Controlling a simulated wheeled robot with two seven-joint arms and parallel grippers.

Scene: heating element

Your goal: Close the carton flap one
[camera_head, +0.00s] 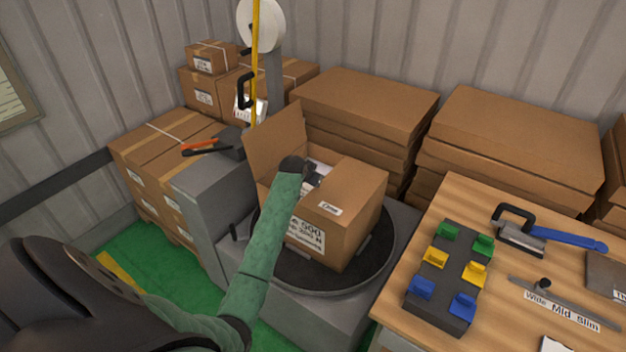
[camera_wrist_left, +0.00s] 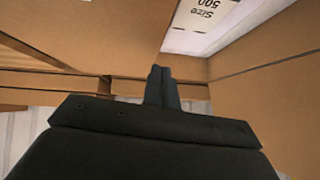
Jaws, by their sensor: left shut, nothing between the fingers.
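The brown carton (camera_head: 345,235) stands on a dark round turntable (camera_head: 385,255). One carton flap (camera_head: 277,140) stands raised at its left and back side. A white printed item shows inside the carton, and it also appears in the left wrist view (camera_wrist_left: 205,27) with "Size 500" on it. My left gripper (camera_head: 314,178) is over the carton's opening, beside the raised flap and partly hidden by my own arm. In the left wrist view its fingers (camera_wrist_left: 162,74) are together and empty, with cardboard panels around them. Contact with the cardboard cannot be told. My right gripper is not in view.
A wooden table (camera_head: 400,325) at right holds a dark tray (camera_head: 425,290) with coloured clips and a blue-handled tool (camera_head: 560,235). Stacked flat cartons (camera_head: 365,95) stand behind. Grey equipment (camera_head: 215,195) and more boxes (camera_head: 150,150) are at left.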

